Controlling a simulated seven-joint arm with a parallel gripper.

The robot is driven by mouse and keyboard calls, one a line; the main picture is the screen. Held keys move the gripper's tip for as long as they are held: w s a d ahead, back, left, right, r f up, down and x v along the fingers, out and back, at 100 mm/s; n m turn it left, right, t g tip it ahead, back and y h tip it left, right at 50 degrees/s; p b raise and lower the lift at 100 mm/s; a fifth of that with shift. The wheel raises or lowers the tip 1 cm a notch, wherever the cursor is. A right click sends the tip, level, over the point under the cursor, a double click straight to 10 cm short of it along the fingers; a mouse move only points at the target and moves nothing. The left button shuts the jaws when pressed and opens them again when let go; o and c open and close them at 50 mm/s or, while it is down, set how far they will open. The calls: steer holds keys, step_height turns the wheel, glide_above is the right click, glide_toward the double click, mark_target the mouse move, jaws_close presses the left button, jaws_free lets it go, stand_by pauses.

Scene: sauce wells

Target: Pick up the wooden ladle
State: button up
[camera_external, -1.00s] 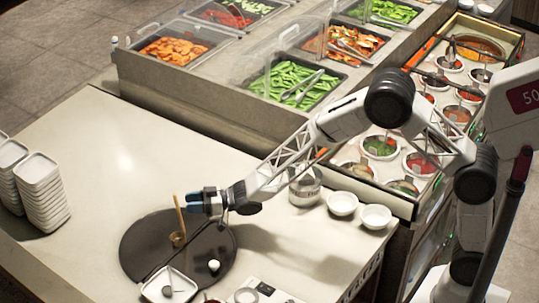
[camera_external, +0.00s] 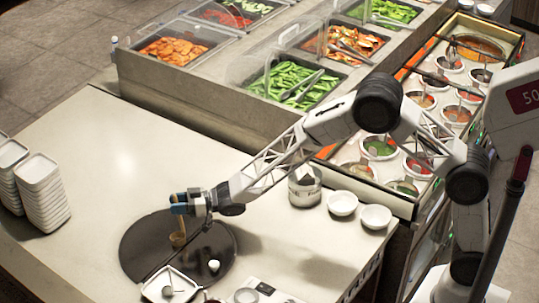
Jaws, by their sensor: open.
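The wooden ladle (camera_external: 178,239) stands upright over the round dark tray (camera_external: 137,246), its cup low and its handle rising to my gripper. My gripper (camera_external: 177,204), with blue fingertips, is at the top of the handle and is open. The fingers hide the upper handle, so I cannot tell whether they touch it.
A white square dish (camera_external: 153,292) and a small white round item (camera_external: 214,266) are by the tray's near side. Stacked white dishes (camera_external: 45,195) stand at left. White bowls (camera_external: 342,204) and a metal pot (camera_external: 304,190) are at right. The counter behind the tray is clear.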

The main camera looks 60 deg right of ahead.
mark_target(175, 196)
stand_by(0.4)
jaws_close()
stand_by(0.4)
steer(key=shift+r, duration=1.7)
steer(key=shift+s+d+r, duration=0.15)
steer(key=shift+s, duration=0.2)
steer(key=s+d, duration=0.2)
steer(key=s, duration=0.5)
steer(key=s+d+r, duration=0.1)
steer(key=s+d, duration=0.2)
steer(key=s, duration=0.4)
steer(key=shift+d+r, duration=0.15)
steer(key=shift+d, duration=0.15)
steer(key=shift+s, duration=0.1)
